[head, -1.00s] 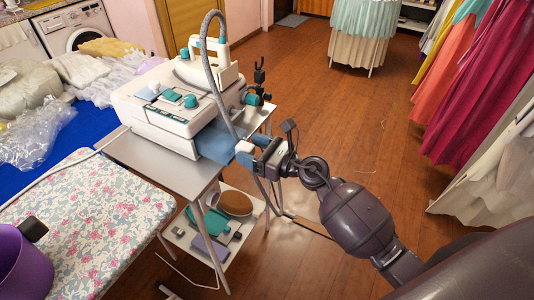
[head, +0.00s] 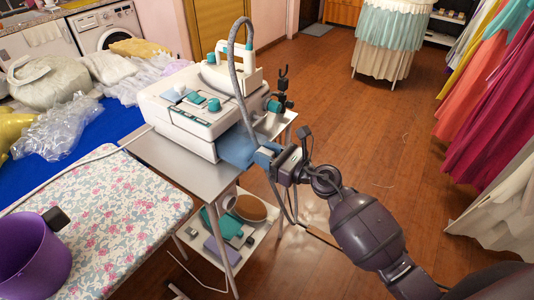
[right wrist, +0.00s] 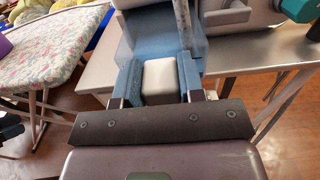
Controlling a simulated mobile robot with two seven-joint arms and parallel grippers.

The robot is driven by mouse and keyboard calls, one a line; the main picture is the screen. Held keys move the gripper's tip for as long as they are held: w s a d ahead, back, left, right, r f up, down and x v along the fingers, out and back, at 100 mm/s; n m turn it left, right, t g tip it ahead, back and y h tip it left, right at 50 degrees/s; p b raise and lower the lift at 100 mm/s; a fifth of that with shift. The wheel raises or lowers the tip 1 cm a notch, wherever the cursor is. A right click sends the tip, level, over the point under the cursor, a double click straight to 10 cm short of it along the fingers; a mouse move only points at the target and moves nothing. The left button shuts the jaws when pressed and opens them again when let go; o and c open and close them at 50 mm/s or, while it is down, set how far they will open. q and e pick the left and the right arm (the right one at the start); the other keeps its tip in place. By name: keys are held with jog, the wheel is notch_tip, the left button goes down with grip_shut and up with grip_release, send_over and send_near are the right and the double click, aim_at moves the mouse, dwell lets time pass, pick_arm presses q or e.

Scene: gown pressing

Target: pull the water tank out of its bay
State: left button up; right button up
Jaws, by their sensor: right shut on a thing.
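The water tank (head: 237,149) is a blue, box-like part that sticks partly out of the right-hand side of the white steam station (head: 178,117). Its inner end is hidden inside the station. My right gripper (head: 271,157) is at the tank's outer end and is shut on it. In the right wrist view the fingers (right wrist: 158,84) stand on both sides of a pale grip block (right wrist: 160,78), with the blue tank (right wrist: 151,36) beyond. My left gripper is not in view.
The station stands on a grey table (head: 166,165) above a lower shelf (head: 205,252) holding several items. A floral ironing board (head: 100,205) with a purple bucket (head: 32,262) is at the left. A small dark clamp (head: 282,88) stands behind the tank.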

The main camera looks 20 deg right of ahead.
grip_shut()
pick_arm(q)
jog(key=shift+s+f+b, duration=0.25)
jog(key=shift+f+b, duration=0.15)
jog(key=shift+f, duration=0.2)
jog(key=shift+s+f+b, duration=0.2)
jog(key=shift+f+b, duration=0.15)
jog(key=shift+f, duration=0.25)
pick_arm(e)
jog(key=v, duration=1.2)
jog(key=shift+s+d, duration=0.1)
jog(key=shift+d, duration=0.05)
jog(key=shift+o, duration=0.4)
grip_release()
jog(key=c, duration=0.4)
